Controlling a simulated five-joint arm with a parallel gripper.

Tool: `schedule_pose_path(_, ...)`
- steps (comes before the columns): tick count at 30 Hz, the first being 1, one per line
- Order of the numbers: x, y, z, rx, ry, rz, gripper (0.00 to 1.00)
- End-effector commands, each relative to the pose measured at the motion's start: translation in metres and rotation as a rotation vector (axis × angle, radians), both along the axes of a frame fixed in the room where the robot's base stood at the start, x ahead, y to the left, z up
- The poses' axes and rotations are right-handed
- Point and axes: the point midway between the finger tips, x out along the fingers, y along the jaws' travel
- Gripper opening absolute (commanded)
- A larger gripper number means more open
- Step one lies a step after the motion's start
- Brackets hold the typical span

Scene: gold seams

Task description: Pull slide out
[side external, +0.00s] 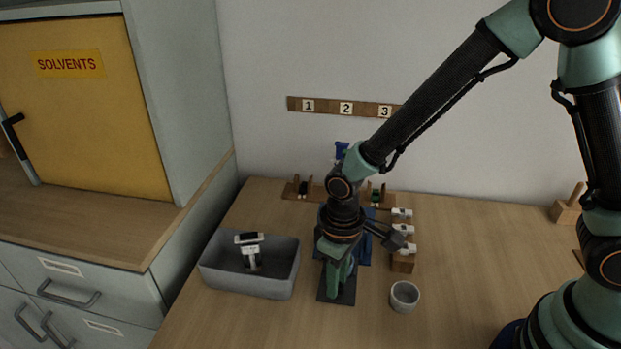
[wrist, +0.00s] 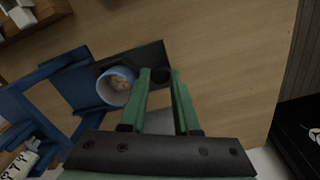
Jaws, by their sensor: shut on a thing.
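A dark flat slide (side external: 338,297) extends from the front of a blue frame (side external: 363,255) on the table. In the wrist view the dark slide (wrist: 150,56) also runs out from the blue frame (wrist: 62,85). My gripper (side external: 335,284) points down over the slide's front part. In the wrist view my gripper's green fingers (wrist: 162,78) are close around a small dark round part, which looks like a knob on the slide; its shape is mostly hidden. A blue-white round cup (wrist: 106,92) with light brown contents sits beside the fingers, seemingly over the slide.
A grey bin (side external: 240,284) with a white-topped item stands left. A small grey cup (side external: 404,297) stands right of the slide. A wooden rack (side external: 403,264) with white pieces is beside the blue frame. The table's right side is mostly clear.

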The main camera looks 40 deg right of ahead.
Motion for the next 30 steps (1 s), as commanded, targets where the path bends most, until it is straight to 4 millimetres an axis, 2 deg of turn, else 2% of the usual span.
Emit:
schedule_pose_path(8, 0.000, 0.001, 0.001, 0.001, -0.002, -0.002, 0.00)
schedule_pose_path(9, 0.000, 0.001, 0.001, 0.001, -0.002, -0.002, 0.38)
schedule_pose_path(10, 0.000, 0.001, 0.001, 0.001, -0.002, -0.002, 0.42)
schedule_pose_path(22, 0.000, 0.001, 0.005, 0.001, -0.002, -0.001, 0.42)
schedule_pose_path(26, 0.001, 0.001, 0.021, 0.002, -0.005, -0.001, 0.42)
schedule_pose_path(30, 0.001, 0.001, 0.048, 0.004, -0.008, -0.001, 0.42)
